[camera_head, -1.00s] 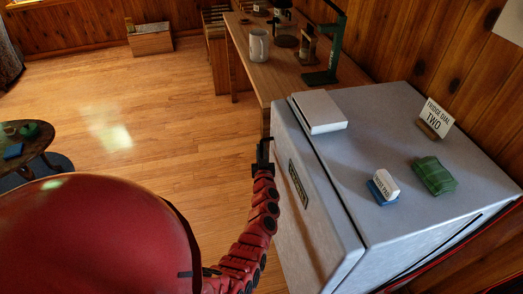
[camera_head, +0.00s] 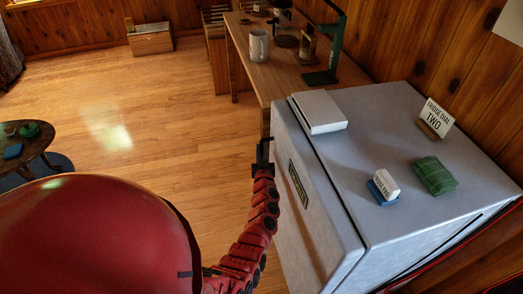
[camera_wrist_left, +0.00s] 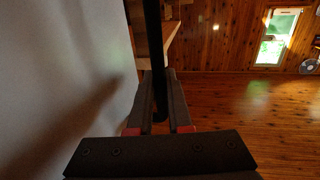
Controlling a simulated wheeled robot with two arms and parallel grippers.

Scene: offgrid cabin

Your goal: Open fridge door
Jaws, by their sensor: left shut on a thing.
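The grey-white fridge (camera_head: 390,150) stands at the right in the head view. Its door (camera_head: 310,215) faces left and carries a dark name plate; a thin dark seam runs between door and body, and the door looks closed or nearly so. My left gripper (camera_head: 263,152) is at the door's far edge. In the left wrist view, its fingers (camera_wrist_left: 160,100) are shut around a dark upright bar, the fridge handle (camera_wrist_left: 153,45), with the pale door face (camera_wrist_left: 70,70) at the left. My right gripper is out of view.
On the fridge top lie a white box (camera_head: 320,112), a green cloth (camera_head: 434,176), a small blue-and-white block (camera_head: 384,187) and a "Fridge dial two" sign (camera_head: 436,118). A wooden table (camera_head: 262,83) stands beyond the fridge. The floor (camera_head: 150,130) left of the door is clear.

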